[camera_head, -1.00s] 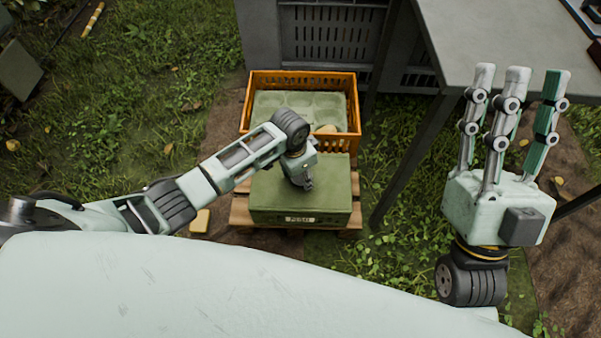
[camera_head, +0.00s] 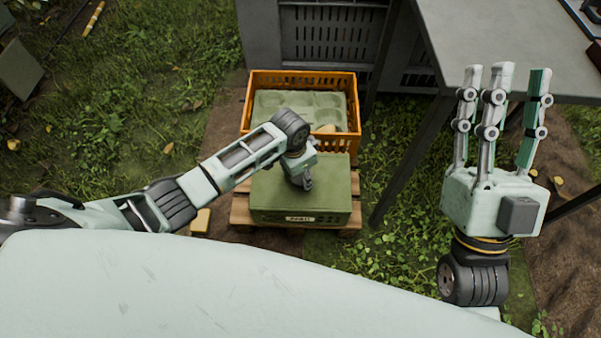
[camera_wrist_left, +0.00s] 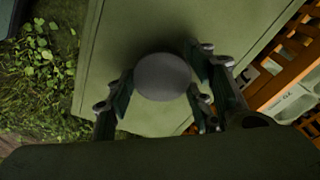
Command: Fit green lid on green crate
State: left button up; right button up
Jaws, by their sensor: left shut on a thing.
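The green lid (camera_head: 332,180) lies level on top of the green crate (camera_head: 300,219), on a wooden pallet. From above its edges look in line with the crate walls; whether it is fully seated I cannot tell. My left gripper (camera_head: 304,182) is over the lid's middle, pointing down, and hides that part in the head view. In the left wrist view, my left gripper (camera_wrist_left: 162,95) is shut around a round dark knob (camera_wrist_left: 162,77) on the lid (camera_wrist_left: 130,35). My right gripper (camera_head: 504,120) is raised at the right, fingers upward, apart and empty.
An orange crate (camera_head: 247,108) with a pale green moulded tray stands just behind the green crate. A grey table (camera_head: 500,40) is at the upper right, its leg near the pallet (camera_head: 240,212). Grey crates (camera_head: 262,40) stand at the back. Grass lies to the left.

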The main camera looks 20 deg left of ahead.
jog(key=shift+w+f, duration=0.1)
dwell(0.6)
pick_arm(q)
jog(key=shift+p, duration=0.45)
pick_arm(e)
jog(key=w+f+g, duration=0.1)
jog(key=w+f+g+h, duration=0.1)
jog(key=f, duration=0.1)
jog(key=shift+w+a, duration=0.2)
jog(key=shift+w, duration=0.05)
jog(key=shift+s+r, duration=0.1)
jog(key=shift+r, duration=0.05)
dwell(0.6)
pick_arm(q)
jog(key=shift+f, duration=0.25)
pick_arm(e)
jog(key=shift+s+r+t, duration=0.35)
jog(key=shift+r+t, duration=0.05)
jog(key=shift+r, duration=0.25)
pick_arm(q)
jog(key=shift+f+b, duration=0.3)
jog(key=shift+f, duration=0.05)
pick_arm(e)
jog(key=shift+s+d+r+y, duration=0.1)
jog(key=shift+s+r+y, duration=0.25)
jog(key=shift+s+y, duration=0.1)
pick_arm(q)
jog(key=o, duration=1)
pick_arm(e)
jog(key=shift+t, duration=0.3)
